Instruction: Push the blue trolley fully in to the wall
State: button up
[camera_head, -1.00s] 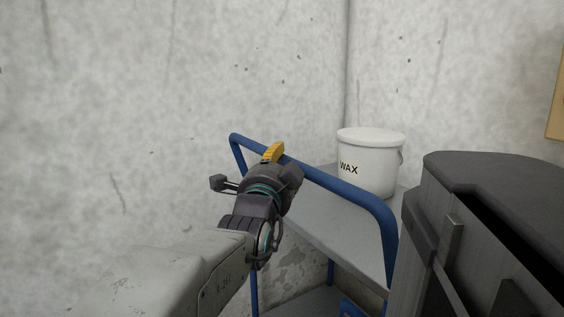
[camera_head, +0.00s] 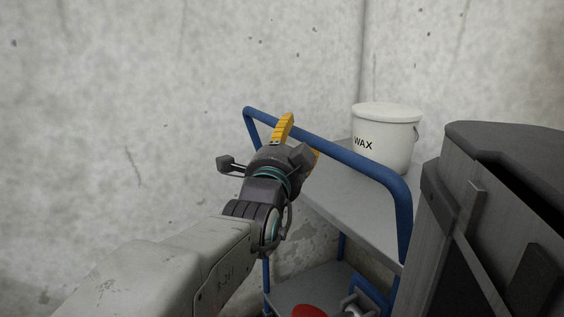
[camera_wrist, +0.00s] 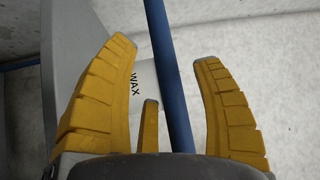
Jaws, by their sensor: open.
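The blue trolley has a blue tube handle (camera_head: 348,157) and a grey top shelf (camera_head: 352,212), and stands near the concrete wall corner. My gripper (camera_head: 299,138) is at the handle, left of the middle of its top bar. In the wrist view my gripper (camera_wrist: 165,95) is open, with the blue handle bar (camera_wrist: 165,70) running between its yellow fingers. The fingers stand apart from the bar; whether the palm touches it is hidden. A white bucket marked WAX (camera_head: 386,140) stands on the top shelf, and shows partly behind the bar in the wrist view.
A dark grey bin-like container (camera_head: 500,215) stands close on the right of the trolley. A red object (camera_head: 312,311) lies on the lower shelf (camera_head: 318,284). Bare concrete wall (camera_head: 120,100) fills the left and back.

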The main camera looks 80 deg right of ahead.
jog(key=a+f, duration=0.1)
jog(key=a, duration=0.8)
jog(key=shift+w+f, duration=0.2)
jog(key=shift+w, duration=0.15)
jog(key=shift+o, duration=0.2)
